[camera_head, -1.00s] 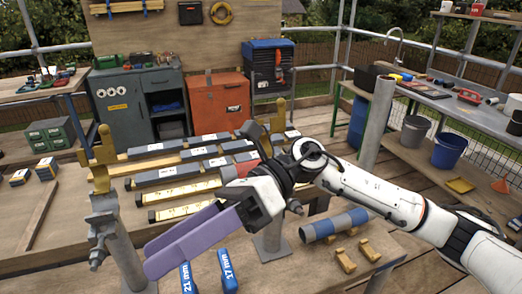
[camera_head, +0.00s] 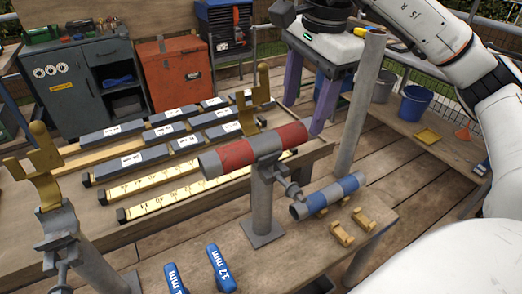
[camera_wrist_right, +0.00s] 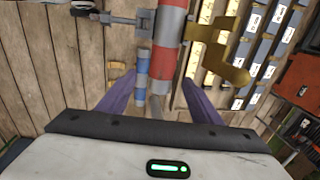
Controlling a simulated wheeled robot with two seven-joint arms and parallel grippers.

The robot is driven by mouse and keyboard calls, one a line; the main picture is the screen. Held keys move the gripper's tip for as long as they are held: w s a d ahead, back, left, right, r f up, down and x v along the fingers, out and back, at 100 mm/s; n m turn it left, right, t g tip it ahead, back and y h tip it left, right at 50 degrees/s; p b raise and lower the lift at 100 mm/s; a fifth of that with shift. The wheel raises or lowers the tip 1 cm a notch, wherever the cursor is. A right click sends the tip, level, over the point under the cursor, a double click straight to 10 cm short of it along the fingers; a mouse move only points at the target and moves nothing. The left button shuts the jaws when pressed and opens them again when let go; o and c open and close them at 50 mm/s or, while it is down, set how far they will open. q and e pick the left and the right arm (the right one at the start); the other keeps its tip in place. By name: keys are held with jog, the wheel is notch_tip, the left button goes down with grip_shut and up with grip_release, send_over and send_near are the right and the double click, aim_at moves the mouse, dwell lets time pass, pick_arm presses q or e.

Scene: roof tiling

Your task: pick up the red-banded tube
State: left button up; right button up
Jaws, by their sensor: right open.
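The red-banded tube (camera_head: 237,153) is grey with red bands and lies across the head of a grey stand (camera_head: 262,205) in the head view. It also shows in the right wrist view (camera_wrist_right: 166,60), running away from between the fingers. My right gripper (camera_head: 304,114) has purple fingers pointing down, apart and empty, above and behind the tube's right end in the head view. In the right wrist view my right gripper (camera_wrist_right: 158,97) is open, with the tube ahead of the gap. I cannot tell the exact height between them. My left gripper is not in view.
A blue-banded tube (camera_head: 328,196) lies on the bench right of the stand, near gold brackets (camera_head: 352,226). A gold fork (camera_head: 247,112) stands behind the red-banded tube. A grey upright post (camera_head: 357,105) stands to the right. Blue labelled tools (camera_head: 220,267) lie in front.

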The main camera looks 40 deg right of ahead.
aim_at(298, 125)
jog(key=shift+w+d+f, duration=0.1)
jog(key=shift+w+f, duration=0.1)
jog(key=shift+f, duration=0.8)
jog(key=shift+w+a+f, duration=0.1)
jog(key=shift+w+f, duration=0.1)
jog(key=shift+f, duration=0.75)
jog(key=shift+w+d+f, duration=0.1)
jog(key=shift+w+f, duration=0.1)
jog(key=shift+f, duration=0.8)
jog(key=c, duration=1.5)
jog(key=shift+o, duration=0.2)
jog(key=shift+r, duration=0.1)
notch_tip(298, 125, up, 5)
jog(key=shift+w+r+p, duration=0.1)
jog(key=shift+p, duration=0.2)
notch_tip(298, 125, up, 5)
jog(key=shift+f+p, duration=0.1)
jog(key=shift+p, duration=0.95)
